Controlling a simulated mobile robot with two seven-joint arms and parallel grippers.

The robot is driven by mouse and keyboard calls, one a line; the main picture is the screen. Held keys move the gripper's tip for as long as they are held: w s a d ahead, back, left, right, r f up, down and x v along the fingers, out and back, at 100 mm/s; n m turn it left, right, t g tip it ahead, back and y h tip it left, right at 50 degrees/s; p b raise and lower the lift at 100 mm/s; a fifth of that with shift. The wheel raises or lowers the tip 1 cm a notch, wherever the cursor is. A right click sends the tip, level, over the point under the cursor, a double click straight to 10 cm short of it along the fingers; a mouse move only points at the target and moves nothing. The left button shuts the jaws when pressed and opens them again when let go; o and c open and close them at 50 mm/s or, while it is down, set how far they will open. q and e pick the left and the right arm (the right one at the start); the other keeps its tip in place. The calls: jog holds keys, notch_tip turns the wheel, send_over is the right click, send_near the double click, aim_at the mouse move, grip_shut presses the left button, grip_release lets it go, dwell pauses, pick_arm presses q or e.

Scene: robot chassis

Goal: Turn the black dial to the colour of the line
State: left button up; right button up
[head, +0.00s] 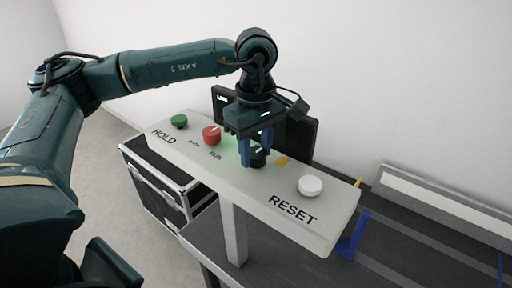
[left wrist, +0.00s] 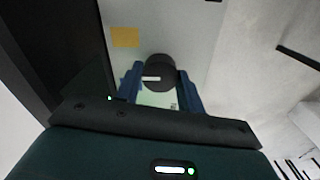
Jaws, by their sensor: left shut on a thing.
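The black dial (head: 259,158) sits on top of the grey control panel (head: 232,176). It also shows in the left wrist view (left wrist: 163,66) as a round dark knob with a white line (left wrist: 151,78) that lies nearly level in the picture. My left gripper (head: 256,155) points down over the dial with its blue fingers on either side, shut on it. A yellow patch (left wrist: 125,37) is on the panel beside the dial, up and left of it in the left wrist view. My right gripper is not in view.
A red knob (head: 211,135) and a green button (head: 179,121) stand left of the dial; a white button (head: 310,186) is to the right, near RESET. A dark screen (head: 301,131) stands behind the panel. A black case (head: 160,188) is below left.

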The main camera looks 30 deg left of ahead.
pick_arm(q)
jog(key=shift+f+n+b, duration=0.15)
jog(key=shift+n+b, duration=0.3)
jog(key=shift+n, duration=0.05)
jog(key=shift+c, duration=0.2)
jog(key=shift+n+b, duration=0.45)
jog(key=shift+n, duration=0.25)
jog(key=shift+n+b, duration=0.6)
jog(key=shift+n, duration=0.6)
jog(key=shift+n+b, duration=0.3)
jog(key=shift+n, duration=1.1)
jog(key=shift+n+b, duration=0.3)
jog(key=shift+n, duration=0.2)
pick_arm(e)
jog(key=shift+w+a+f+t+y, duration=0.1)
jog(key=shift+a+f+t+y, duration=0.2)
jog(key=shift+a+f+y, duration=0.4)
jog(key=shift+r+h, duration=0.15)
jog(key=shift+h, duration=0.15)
pick_arm(q)
jog(key=o, duration=1)
